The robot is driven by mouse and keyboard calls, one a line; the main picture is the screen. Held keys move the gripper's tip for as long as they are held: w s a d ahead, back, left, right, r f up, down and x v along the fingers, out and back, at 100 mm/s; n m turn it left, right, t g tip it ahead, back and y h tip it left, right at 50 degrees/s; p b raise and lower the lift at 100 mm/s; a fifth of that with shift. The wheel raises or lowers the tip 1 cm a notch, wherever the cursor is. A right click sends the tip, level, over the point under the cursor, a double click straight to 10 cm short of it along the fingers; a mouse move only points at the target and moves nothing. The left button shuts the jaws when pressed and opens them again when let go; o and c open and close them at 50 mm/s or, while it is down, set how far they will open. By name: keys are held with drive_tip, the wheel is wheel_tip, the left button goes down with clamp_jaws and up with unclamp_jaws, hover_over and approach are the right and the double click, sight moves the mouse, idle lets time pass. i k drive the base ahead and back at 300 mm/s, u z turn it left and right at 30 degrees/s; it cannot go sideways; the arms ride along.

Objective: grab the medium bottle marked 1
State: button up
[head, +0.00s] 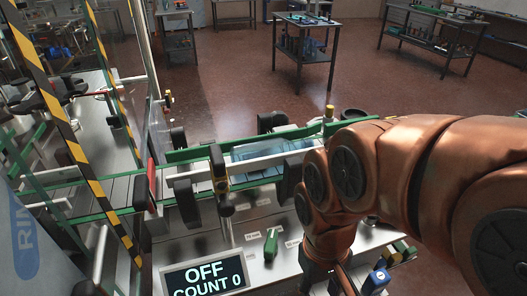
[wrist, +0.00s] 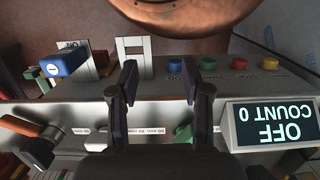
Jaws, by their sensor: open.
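No bottle that I can clearly make out shows in either view. A blue block-like part (wrist: 63,63) with a small pale mark, perhaps a 1, is at the upper left in the wrist view; I cannot tell if it is a bottle or a switch handle. A similar blue part (head: 377,279) shows at the bottom right in the head view. My gripper (wrist: 158,66) is open, with nothing between its fingers, to the right of the blue part and apart from it. In the head view my arm hides the gripper.
The machine's display (head: 205,278) reads OFF, COUNT 0. A conveyor with green rails (head: 200,152) runs behind the metal panel. A green handle (head: 271,244) stands on the panel. Coloured buttons (wrist: 208,64) line the right side. Worktables (head: 305,28) stand far back on open floor.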

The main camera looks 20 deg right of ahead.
sight(259, 149)
drive_tip(key=u, duration=3.35)
drive_tip(key=k, duration=1.35)
drive_tip(key=z, duration=1.35)
